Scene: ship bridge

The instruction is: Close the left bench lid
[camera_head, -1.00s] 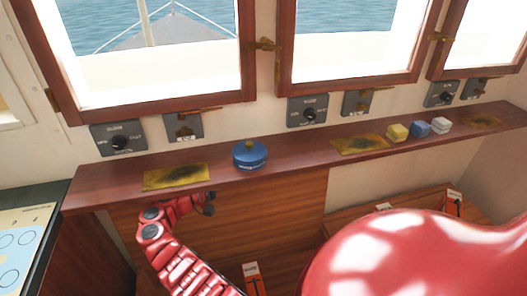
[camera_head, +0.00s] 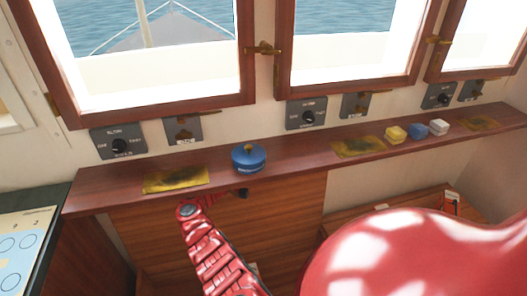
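The left bench lid (camera_head: 290,222) is a brown wood panel standing raised under the shelf, against the wall. Its lower part is hidden by my arms. My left arm reaches up in front of the lid. Its gripper (camera_head: 242,193) is near the lid's top edge, just below the shelf, with a dark fingertip showing; I cannot tell whether it touches the lid or is open. My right gripper is not in view. A large red part of my own body covers the lower right.
The shelf (camera_head: 300,158) runs above the lid and holds a blue round pot (camera_head: 248,158), yellow mats (camera_head: 176,180) and small yellow, blue and white blocks (camera_head: 396,134). A chart table (camera_head: 22,240) stands at left. Another wooden compartment (camera_head: 420,202) is at right.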

